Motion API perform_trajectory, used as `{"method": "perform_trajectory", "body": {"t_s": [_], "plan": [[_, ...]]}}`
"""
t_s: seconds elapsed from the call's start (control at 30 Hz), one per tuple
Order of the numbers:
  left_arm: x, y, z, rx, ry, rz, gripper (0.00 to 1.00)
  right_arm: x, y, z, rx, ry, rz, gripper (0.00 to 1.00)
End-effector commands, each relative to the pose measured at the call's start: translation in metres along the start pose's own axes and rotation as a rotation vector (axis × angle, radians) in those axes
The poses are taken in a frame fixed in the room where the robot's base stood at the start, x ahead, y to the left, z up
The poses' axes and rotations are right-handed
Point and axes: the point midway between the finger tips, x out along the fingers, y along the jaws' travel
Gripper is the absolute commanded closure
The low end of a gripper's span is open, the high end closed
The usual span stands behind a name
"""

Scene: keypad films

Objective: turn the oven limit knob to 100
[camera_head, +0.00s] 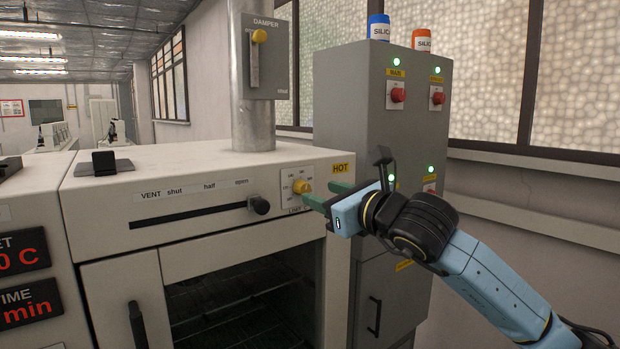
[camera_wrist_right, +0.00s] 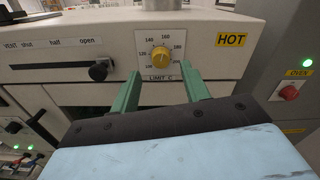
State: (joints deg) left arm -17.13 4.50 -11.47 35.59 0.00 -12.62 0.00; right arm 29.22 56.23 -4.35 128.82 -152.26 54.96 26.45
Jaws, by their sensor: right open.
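The oven limit knob (camera_head: 302,187) is a round yellow knob on a white dial plate on the upper right of the oven front. It also shows in the right wrist view (camera_wrist_right: 160,58), with numbers around it, 140 and 160 at the top, and LIMIT C below. The pointer's exact setting is too small to read. My right gripper (camera_head: 324,197) is open, its two green fingers pointing at the dial. In the wrist view the fingertips (camera_wrist_right: 161,74) lie left and right below the knob, with nothing between them. Contact with the knob is not visible. My left gripper is not in view.
The vent slider (camera_head: 260,205) sits left of the dial, its black knob near open. A yellow HOT label (camera_head: 341,168) is right of the dial. A grey cabinet (camera_head: 345,100) with red switches stands close on the right. A damper box (camera_head: 266,55) is above on the pipe.

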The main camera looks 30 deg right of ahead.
Motion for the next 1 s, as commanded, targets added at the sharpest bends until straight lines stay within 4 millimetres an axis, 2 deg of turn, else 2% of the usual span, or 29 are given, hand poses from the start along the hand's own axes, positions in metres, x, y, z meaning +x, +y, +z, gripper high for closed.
{"method": "perform_trajectory", "body": {"t_s": [0.03, 0.1, 0.3, 0.7, 1.0], "plan": [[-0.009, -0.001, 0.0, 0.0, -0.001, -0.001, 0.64, 0.011, -0.002, 0.004, 0.004, 0.001, -0.001, 0.54], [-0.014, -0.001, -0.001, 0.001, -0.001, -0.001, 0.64, 0.023, -0.001, 0.004, 0.004, 0.001, 0.0, 0.54], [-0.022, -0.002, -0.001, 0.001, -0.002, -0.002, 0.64, 0.046, -0.001, 0.002, 0.002, 0.0, 0.0, 0.54], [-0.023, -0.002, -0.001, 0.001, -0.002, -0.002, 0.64, 0.052, 0.0, -0.001, 0.001, 0.001, 0.001, 0.55], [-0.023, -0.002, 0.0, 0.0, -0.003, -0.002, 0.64, 0.052, 0.0, -0.001, 0.001, 0.001, 0.001, 0.95]]}}
